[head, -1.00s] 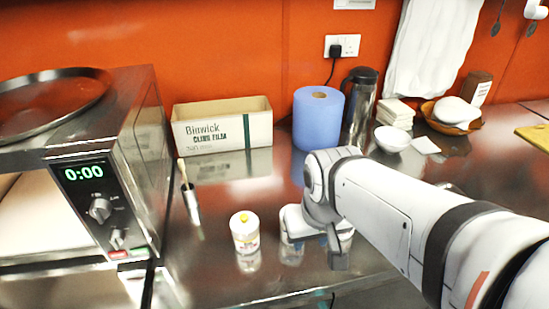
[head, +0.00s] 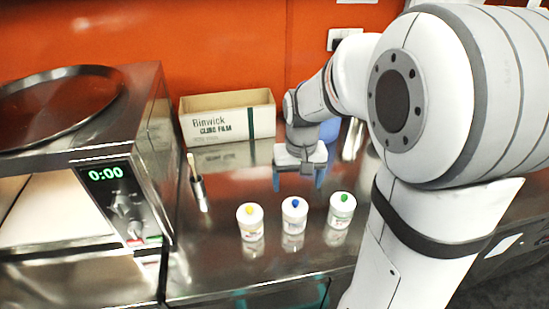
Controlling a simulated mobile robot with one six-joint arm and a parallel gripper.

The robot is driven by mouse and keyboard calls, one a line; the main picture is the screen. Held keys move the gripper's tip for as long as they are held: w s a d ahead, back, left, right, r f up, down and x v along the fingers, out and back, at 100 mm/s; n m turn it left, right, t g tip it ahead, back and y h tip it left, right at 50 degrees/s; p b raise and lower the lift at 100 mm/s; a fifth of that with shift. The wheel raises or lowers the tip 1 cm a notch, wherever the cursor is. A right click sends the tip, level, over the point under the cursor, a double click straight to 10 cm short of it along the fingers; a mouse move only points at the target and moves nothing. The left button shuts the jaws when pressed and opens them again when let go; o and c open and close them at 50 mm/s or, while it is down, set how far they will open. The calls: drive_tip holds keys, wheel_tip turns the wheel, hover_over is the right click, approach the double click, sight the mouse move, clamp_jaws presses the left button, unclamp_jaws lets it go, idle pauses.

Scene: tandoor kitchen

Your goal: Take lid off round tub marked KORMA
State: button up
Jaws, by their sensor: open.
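Three small round white tubs with lids stand in a row on the steel counter. The left tub (head: 250,216) has a yellow knob, the middle tub (head: 294,215) a blue knob, and the right tub (head: 341,211) a green knob. Each has a label, but the print is too small to read, so I cannot tell which is marked KORMA. All three lids appear to be on. My gripper (head: 298,182) is open and empty, fingers pointing down. In the picture it is just above and behind the middle tub, apart from all the tubs.
A microwave (head: 125,205) with a round tray (head: 60,100) on top stands at the left. A small metal pot (head: 201,194) with a brush-like handle is beside it. A Binwick cling film box (head: 228,118) stands at the back. My arm hides much of the right side.

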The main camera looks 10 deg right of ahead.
sight(296, 201)
drive_tip(key=shift+w, duration=0.5)
drive_tip(key=shift+w+f, duration=0.1)
drive_tip(key=shift+f, duration=0.2)
wheel_tip(296, 201, down, 8)
drive_tip(key=shift+d+r+p, duration=0.1)
drive_tip(key=shift+r+p, duration=0.1)
drive_tip(key=shift+p, duration=0.65)
drive_tip(key=shift+c, duration=0.4)
drive_tip(key=c, duration=1)
drive_tip(key=shift+o, duration=0.2)
